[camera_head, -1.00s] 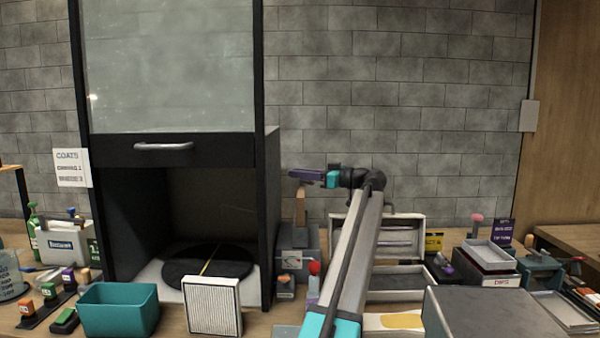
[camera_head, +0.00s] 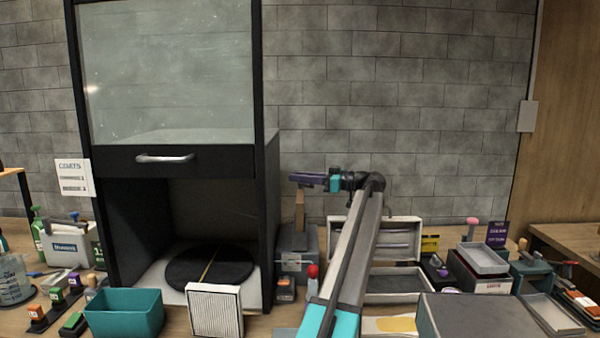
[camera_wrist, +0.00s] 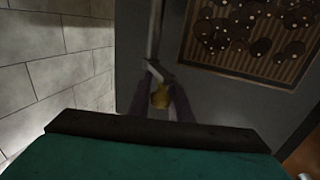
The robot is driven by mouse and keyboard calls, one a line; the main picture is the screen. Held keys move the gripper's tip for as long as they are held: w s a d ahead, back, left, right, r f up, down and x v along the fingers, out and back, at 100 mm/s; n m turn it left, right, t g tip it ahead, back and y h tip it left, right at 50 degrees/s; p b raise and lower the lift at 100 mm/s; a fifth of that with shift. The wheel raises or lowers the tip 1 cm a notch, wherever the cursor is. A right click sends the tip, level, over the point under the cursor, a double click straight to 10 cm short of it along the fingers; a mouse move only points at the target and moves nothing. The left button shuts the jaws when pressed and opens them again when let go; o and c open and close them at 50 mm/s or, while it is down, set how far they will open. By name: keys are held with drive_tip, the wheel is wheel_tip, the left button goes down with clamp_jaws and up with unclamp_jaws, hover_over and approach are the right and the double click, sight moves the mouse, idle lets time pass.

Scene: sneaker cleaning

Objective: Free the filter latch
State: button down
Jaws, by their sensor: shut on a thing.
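The two dark fingers of my gripper (camera_wrist: 158,106) close around this knob. A pleated filter (camera_wrist: 250,35) with many dark spots is set in the panel at the upper right of that view. In the head view my gripper (camera_head: 294,178) points left by the right side of the black cabinet (camera_head: 269,220). The knob and the spotted filter cannot be made out there.
A white pleated filter (camera_head: 214,312) stands before the cabinet, beside a teal bin (camera_head: 124,314). A grey box (camera_head: 295,240) and open trays (camera_head: 395,285) crowd the bench under my arm. Wall space above my arm is clear.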

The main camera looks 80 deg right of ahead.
drive_tip(key=shift+s+r+n+y+p, duration=0.15)
drive_tip(key=shift+n+y+p, duration=0.75)
drive_tip(key=shift+p, duration=4.65)
drive_tip(key=shift+f+y+p, duration=0.2)
drive_tip(key=shift+y+p, duration=0.3)
drive_tip(key=shift+p, duration=0.9)
drive_tip(key=c, duration=1.6)
unclamp_jaws()
drive_tip(key=shift+c, duration=0.2)
drive_tip(key=shift+s, duration=0.1)
